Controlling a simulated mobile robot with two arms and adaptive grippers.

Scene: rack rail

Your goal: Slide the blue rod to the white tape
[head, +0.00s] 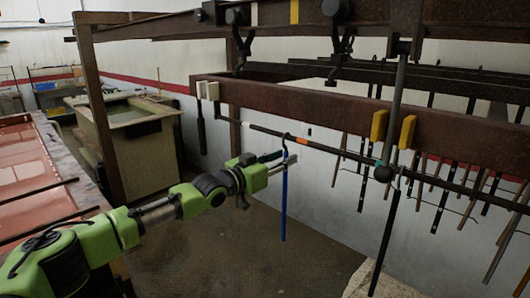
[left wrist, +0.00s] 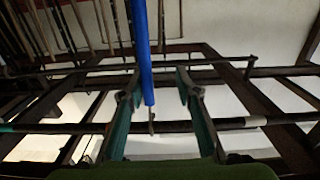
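The blue rod (head: 284,208) hangs upright from a hook on the thin dark rail, just left of the orange band (head: 302,141). The white tape (head: 246,124) is on the same rail, a short way left of the rod; a white band on the rail also shows in the left wrist view (left wrist: 244,122). My left gripper (head: 287,161) is at the upper part of the rod. In the left wrist view its two fingers (left wrist: 158,88) stand apart with the blue rod (left wrist: 145,50) between them, nearer the left finger. My right gripper is not in view.
Several other rods hang along the right, among them a black one (head: 385,243). A rusty beam (head: 310,106) with yellow blocks (head: 379,125) runs above the rail. A tank (head: 127,135) stands at the left. The floor below the rod is clear.

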